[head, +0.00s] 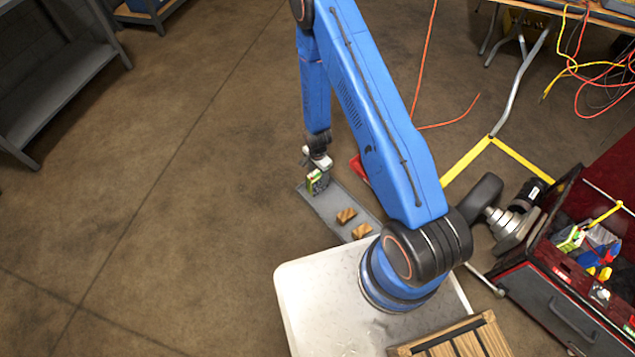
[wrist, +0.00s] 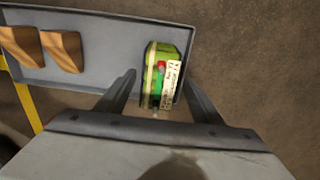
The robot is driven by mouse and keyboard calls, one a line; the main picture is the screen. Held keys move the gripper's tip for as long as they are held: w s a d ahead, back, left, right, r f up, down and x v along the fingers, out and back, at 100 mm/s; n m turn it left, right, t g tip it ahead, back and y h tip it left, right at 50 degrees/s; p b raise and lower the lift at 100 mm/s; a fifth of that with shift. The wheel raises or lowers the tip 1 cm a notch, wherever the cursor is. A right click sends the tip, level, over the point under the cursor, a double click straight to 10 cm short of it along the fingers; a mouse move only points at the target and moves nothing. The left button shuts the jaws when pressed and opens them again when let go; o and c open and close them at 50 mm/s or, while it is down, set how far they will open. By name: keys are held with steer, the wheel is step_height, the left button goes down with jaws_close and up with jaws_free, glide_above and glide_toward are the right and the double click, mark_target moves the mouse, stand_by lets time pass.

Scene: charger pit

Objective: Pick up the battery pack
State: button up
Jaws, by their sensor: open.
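The battery pack (wrist: 160,75) is a small green block with a pale label and a red mark. In the wrist view it sits at one end of a grey tray, between the two open fingers of my gripper (wrist: 158,92). A gap shows between the left finger and the pack; the right finger is close to the pack's labelled side, and I cannot tell if it touches. In the head view the battery pack (head: 316,181) shows just below my gripper (head: 311,166), at the tray's far left end.
The grey tray (head: 329,210) lies on the floor and also holds two wooden blocks (head: 346,215). A red object (head: 360,168) lies behind it, partly hidden by my arm. A red toolbox (head: 560,300) with tools stands at the right.

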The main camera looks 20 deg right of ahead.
steer(key=shift+s+f, duration=0.15)
steer(key=shift+f, duration=2.45)
jaws_close()
